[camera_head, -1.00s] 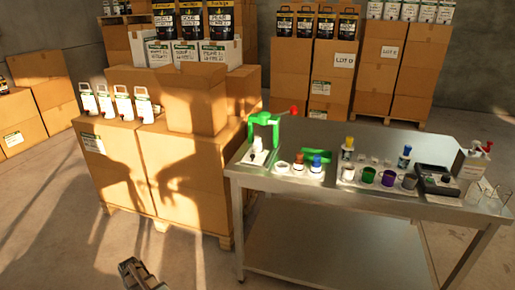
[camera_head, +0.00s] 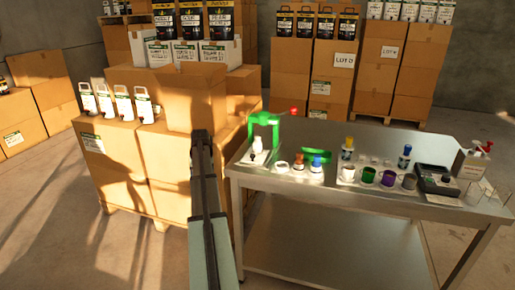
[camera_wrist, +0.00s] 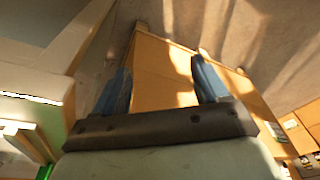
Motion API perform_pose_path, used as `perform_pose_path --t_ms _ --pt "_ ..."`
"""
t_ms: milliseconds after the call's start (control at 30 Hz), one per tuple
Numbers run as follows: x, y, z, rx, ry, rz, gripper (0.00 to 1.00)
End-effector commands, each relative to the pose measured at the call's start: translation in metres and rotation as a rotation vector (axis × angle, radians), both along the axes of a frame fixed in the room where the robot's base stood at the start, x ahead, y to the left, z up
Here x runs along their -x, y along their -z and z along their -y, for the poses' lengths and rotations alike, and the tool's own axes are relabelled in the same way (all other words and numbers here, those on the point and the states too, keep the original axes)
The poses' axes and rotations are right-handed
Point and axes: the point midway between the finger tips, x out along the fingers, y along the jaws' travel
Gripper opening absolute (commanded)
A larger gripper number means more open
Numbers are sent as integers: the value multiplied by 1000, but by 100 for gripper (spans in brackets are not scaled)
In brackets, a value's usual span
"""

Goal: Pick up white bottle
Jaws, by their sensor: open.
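A small white bottle (camera_head: 257,145) stands under the green press (camera_head: 265,122) at the left end of the metal table. Small white containers with an orange cap (camera_head: 298,162) and a blue cap (camera_head: 316,163) stand to its right. My gripper (camera_head: 201,137) is left of the table, in front of the cardboard boxes and apart from the bottle. The wrist view shows its two blue-grey fingers (camera_wrist: 160,78) spread and empty, with boxes and floor beyond. The white bottle cannot be made out in the wrist view.
The metal table (camera_head: 325,195) also bears coloured cups (camera_head: 387,177), a dark device (camera_head: 436,181) and a white pump container (camera_head: 472,162). White handled jugs (camera_head: 122,103) stand on stacked boxes (camera_head: 110,160) at left. Floor shows left of the boxes.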

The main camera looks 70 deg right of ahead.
Motion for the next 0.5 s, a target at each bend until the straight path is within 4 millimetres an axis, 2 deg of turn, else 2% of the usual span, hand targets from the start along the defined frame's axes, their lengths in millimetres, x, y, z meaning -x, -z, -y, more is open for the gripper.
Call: perform_pose_path --t_ms 33,167,300,400,500 --pt "13 -23 23 18 25 11 74" --pt "50 -74 64 57 79 35 74" --pt "105 -127 106 109 116 55 74" --pt "143 -163 129 145 139 65 74" --pt "173 -190 145 173 156 70 74"
